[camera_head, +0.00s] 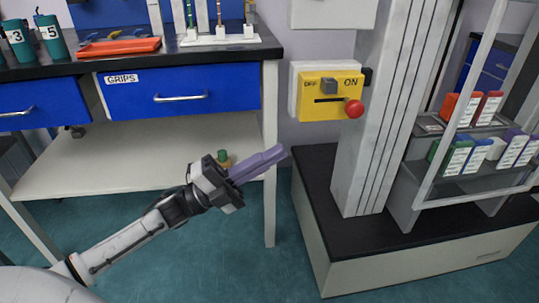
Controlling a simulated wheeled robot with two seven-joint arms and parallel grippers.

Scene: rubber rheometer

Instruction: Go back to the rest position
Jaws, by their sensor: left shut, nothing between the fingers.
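My left gripper (262,163) is in the middle of the head view, at the end of my white arm that comes in from the lower left. Its two purple fingers are shut together with nothing between them. They point right and slightly up, in front of the workbench's right leg and apart from the things around. My right gripper does not show in this view.
A workbench with blue drawers (180,90) and a lower shelf (120,165) stands at the left. A yellow switch panel (330,97) with a red button (354,109) is on the wall.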

